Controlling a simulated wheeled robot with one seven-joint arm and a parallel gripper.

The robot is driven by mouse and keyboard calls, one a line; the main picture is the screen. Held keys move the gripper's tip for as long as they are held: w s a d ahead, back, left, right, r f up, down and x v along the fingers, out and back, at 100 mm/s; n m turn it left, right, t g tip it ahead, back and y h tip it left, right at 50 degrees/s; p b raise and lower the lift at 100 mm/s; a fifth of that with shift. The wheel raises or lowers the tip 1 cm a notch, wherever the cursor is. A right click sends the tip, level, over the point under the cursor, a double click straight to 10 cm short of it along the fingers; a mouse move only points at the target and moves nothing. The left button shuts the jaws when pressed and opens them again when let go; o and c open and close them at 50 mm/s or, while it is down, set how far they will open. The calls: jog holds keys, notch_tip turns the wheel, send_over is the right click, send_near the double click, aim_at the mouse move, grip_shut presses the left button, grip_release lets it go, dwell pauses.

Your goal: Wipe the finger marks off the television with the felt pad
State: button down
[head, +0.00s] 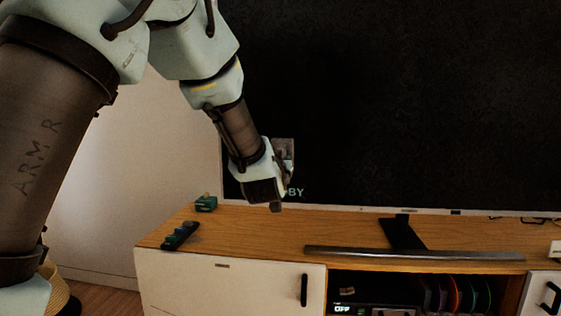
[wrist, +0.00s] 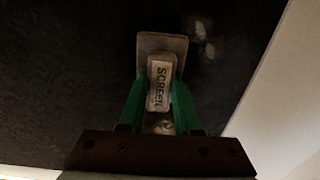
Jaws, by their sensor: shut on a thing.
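The television (head: 400,110) is a large dark screen standing on a wooden-topped cabinet. My gripper (head: 275,180) is in front of its lower left part. In the wrist view my gripper's green fingers (wrist: 159,90) are shut on the pale handle, marked "SCREEN", of the felt pad (wrist: 162,43). The grey pad lies flat along the dark screen and also shows in the head view (head: 284,147). I cannot tell whether it touches the glass. Pale finger marks (wrist: 203,38) show on the screen just right of the pad in the wrist view.
The cabinet top (head: 290,226) holds a silver bar (head: 415,254), the television's dark foot (head: 402,233), a remote (head: 180,236) and a small green object (head: 206,203). An open shelf below holds a device (head: 372,297) and coloured discs. A pale wall is at left.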

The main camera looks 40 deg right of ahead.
jog(key=shift+b+v, duration=0.4)
jog(key=shift+v, duration=1.1)
